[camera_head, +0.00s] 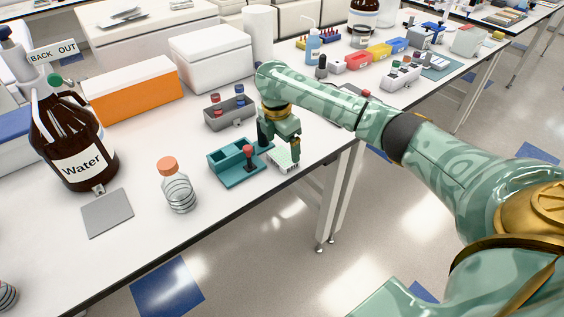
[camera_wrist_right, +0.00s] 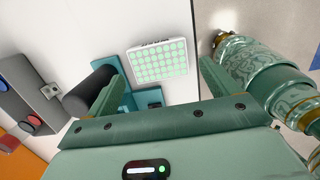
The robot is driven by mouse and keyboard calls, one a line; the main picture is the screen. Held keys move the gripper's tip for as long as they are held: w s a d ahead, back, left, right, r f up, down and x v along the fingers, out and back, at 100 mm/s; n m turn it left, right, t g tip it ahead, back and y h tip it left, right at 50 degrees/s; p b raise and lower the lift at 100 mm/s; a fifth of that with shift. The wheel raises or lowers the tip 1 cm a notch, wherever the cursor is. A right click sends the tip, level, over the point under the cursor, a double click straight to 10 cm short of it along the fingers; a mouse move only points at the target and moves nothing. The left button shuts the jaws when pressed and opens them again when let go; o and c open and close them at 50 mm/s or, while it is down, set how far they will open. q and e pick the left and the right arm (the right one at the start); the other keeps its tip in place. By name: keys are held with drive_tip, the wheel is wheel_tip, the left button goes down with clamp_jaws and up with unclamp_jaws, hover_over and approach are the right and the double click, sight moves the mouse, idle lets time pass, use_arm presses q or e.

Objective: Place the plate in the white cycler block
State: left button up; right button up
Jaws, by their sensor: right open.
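The plate (camera_head: 285,159) is white with rows of pale green wells. It lies on the bench near the front edge, right of a teal holder. It also shows in the right wrist view (camera_wrist_right: 158,60), beyond and between the fingers. My right gripper (camera_head: 281,150) points down over the plate and partly hides it in the head view. Its fingers (camera_wrist_right: 157,80) are apart, with nothing between them; I cannot tell their exact height over the plate. My left gripper is not in view. I cannot surely pick out a white cycler block.
The teal holder (camera_head: 229,172) with a red-topped black knob (camera_head: 249,152) stands close left of the plate. A grey rack (camera_head: 222,120) is behind it. A capped bottle (camera_head: 178,188), water jug (camera_head: 84,150) and grey pad (camera_head: 107,214) stand farther left. White (camera_head: 213,62) and orange (camera_head: 137,95) boxes are behind.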

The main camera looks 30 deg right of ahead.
sight(283, 156)
drive_tip(key=f+b, duration=0.1)
drive_tip(key=f, duration=0.1)
drive_tip(key=f+b, duration=0.1)
drive_tip(key=f, duration=0.1)
drive_tip(key=shift+w+d+f, duration=0.15)
drive_tip(key=shift+w, duration=0.05)
drive_tip(key=shift+r, duration=0.25)
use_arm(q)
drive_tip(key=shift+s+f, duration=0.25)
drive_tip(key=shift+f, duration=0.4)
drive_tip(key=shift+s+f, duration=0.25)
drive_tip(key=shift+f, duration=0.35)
use_arm(e)
drive_tip(key=c, duration=0.8)
drive_tip(key=shift+s, duration=0.1)
